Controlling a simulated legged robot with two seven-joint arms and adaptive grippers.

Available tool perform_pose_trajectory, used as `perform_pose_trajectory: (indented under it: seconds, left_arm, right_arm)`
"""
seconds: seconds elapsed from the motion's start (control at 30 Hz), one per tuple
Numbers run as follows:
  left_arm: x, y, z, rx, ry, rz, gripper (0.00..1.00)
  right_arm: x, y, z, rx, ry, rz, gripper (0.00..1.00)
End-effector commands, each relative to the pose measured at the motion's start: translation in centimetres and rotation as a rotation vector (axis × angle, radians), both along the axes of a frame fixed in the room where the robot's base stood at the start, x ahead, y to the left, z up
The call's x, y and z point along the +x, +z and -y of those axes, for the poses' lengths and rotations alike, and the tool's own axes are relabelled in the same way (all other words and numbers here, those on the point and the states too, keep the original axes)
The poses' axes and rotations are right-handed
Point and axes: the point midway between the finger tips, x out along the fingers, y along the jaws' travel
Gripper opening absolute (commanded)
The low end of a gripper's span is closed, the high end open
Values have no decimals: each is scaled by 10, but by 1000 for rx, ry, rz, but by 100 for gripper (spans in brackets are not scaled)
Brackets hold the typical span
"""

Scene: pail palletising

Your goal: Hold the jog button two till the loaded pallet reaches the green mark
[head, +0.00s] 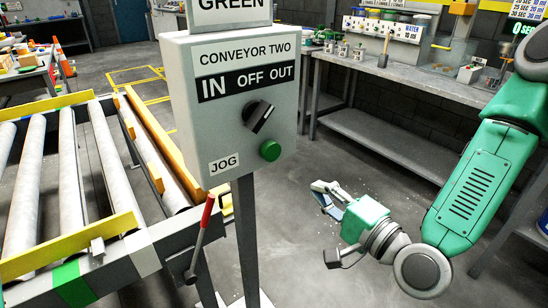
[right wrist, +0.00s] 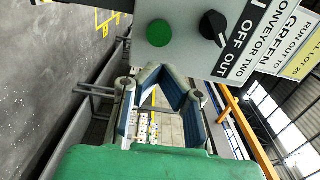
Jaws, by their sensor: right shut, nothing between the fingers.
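The grey conveyor two control box (head: 230,85) stands on a post in the middle of the head view. Its green jog button (head: 270,150) is at the lower right, beside the JOG label; the button also shows in the right wrist view (right wrist: 159,33). A black selector knob (head: 258,116) sits above it. My right gripper (head: 324,190) is shut and empty, right of and below the button, apart from it. Its fingers (right wrist: 162,75) show below the button in the right wrist view. A green mark (head: 73,284) is on the conveyor frame. I see no loaded pallet. My left gripper is out of view.
The roller conveyor (head: 68,170) with yellow rails is at left, its visible rollers bare. A red-handled lever (head: 207,213) stands below the box. A workbench (head: 400,75) runs along the back right. The floor (head: 290,240) between box and bench is clear.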

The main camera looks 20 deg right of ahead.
Motion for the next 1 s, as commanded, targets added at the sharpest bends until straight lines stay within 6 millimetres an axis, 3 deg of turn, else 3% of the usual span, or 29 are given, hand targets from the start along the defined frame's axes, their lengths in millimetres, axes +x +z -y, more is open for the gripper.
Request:
perform_pose_trajectory:
  seconds: [0.17,0.7,1.0]
  left_arm:
    - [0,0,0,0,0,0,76]
    - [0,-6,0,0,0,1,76]
    - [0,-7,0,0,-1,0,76]
  right_arm:
    - [14,0,-5,-3,1,4,0]
    - [112,-1,-41,-6,0,2,0]
    - [131,-1,-47,-2,0,0,0]
